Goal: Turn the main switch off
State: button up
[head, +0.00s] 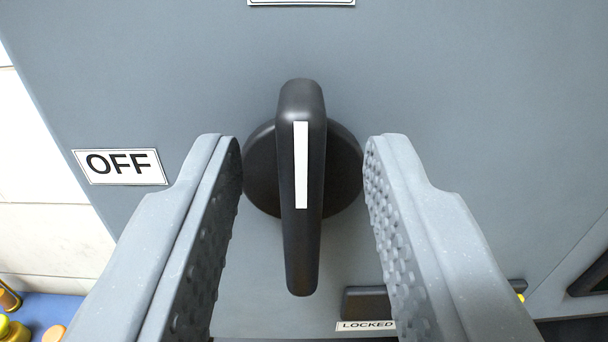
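The main switch (301,240) is a black rotary handle with a white stripe on a round black base, mounted on a grey panel (450,80). Its handle stands upright in the picture, with the stripe toward the top. An "OFF" label (120,167) is on the panel to the left of the switch. My gripper (304,165) is open, with one finger on each side of the handle. There is a gap between each finger and the handle, and nothing is held.
A label (302,2) is cut off at the top edge. A dark part (365,303) with a "LOCKED" label (366,326) sits below right, partly behind the right finger. Yellow and orange objects (14,330) lie on a blue surface at lower left.

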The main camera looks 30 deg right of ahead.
grip_shut()
